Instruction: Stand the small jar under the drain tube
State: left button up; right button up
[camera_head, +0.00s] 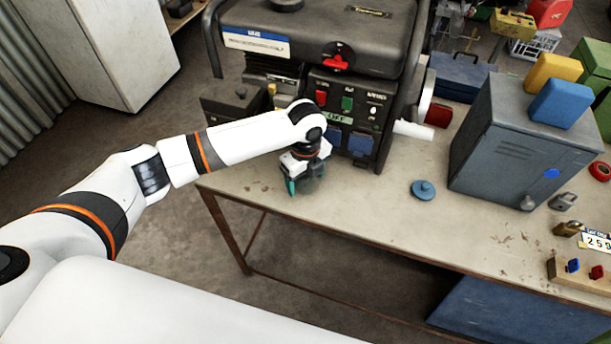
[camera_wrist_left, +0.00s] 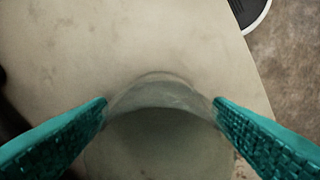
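The small jar (camera_wrist_left: 160,130) is clear glass and shows in the left wrist view between two teal fingers, with its sides against both. In the head view my left gripper (camera_head: 303,182) is low over the table's near left corner, in front of the generator (camera_head: 345,35). It looks shut on the jar, which is mostly hidden there by the gripper. I cannot tell whether the jar touches the table. I cannot make out the drain tube for sure; a short white cylinder (camera_head: 414,130) lies right of the generator's panel. My right gripper is not in view.
The table (camera_head: 370,205) has free room in front of the generator. A blue round cap (camera_head: 423,190) lies there. A grey metal cabinet (camera_head: 510,140) stands to the right, with yellow and blue blocks on top. Padlocks (camera_head: 563,201) lie beside it. The table's front edge is close to the gripper.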

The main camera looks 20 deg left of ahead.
pick_arm(q)
jog(key=shift+r, duration=0.1)
notch_tip(320, 180, up, 12)
jog(key=shift+b, duration=0.35)
dwell(2.4)
